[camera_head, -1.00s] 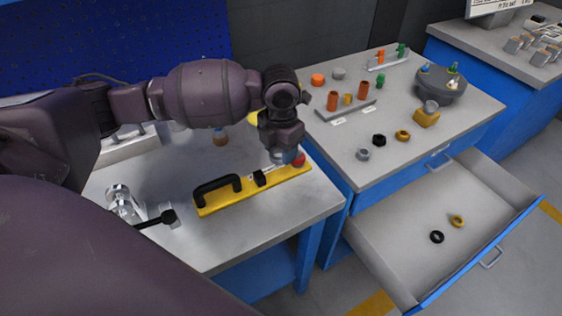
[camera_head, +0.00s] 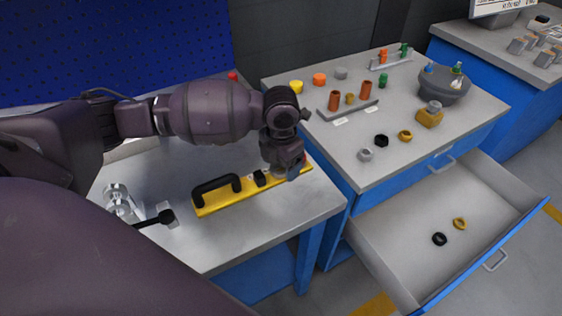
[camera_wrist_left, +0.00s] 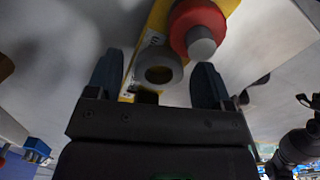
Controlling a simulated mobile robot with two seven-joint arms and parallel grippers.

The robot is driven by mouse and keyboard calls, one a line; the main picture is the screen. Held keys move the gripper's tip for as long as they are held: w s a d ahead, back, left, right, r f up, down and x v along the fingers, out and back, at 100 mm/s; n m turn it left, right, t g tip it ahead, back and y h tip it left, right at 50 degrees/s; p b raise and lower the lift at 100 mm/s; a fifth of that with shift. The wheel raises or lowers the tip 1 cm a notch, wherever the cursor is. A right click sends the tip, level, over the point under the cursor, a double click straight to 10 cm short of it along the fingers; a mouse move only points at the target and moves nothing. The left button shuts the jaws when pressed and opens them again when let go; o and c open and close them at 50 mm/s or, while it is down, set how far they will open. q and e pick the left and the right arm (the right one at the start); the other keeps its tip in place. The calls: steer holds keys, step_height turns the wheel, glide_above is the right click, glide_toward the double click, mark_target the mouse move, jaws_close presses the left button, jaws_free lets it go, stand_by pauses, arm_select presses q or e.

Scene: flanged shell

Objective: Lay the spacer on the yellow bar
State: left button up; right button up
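The yellow bar (camera_head: 225,200) lies on the left bench, with a black handle (camera_head: 216,186) on its left part. My left gripper (camera_head: 290,172) points down over the bar's right end and partly hides it. In the left wrist view a grey ring, which looks like the spacer (camera_wrist_left: 158,66), sits between the two dark blue fingers, over or on the yellow bar (camera_wrist_left: 158,16). The fingers stand apart with a visible gap on each side of the ring. A red part with a grey tip (camera_wrist_left: 200,30) is right beside the ring.
The right bench (camera_head: 350,180) carries nuts, rings, orange cylinders and a round grey holder (camera_head: 443,85). Its drawer (camera_head: 450,225) is open, with a black and a yellow ring inside.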

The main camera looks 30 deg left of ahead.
mark_target(281, 166)
arm_select(q)
step_height(281, 166, up, 6)
steer(key=shift+r+p, duration=0.1)
steer(key=shift+p, duration=0.45)
step_height(281, 166, up, 6)
steer(key=shift+p, duration=0.45)
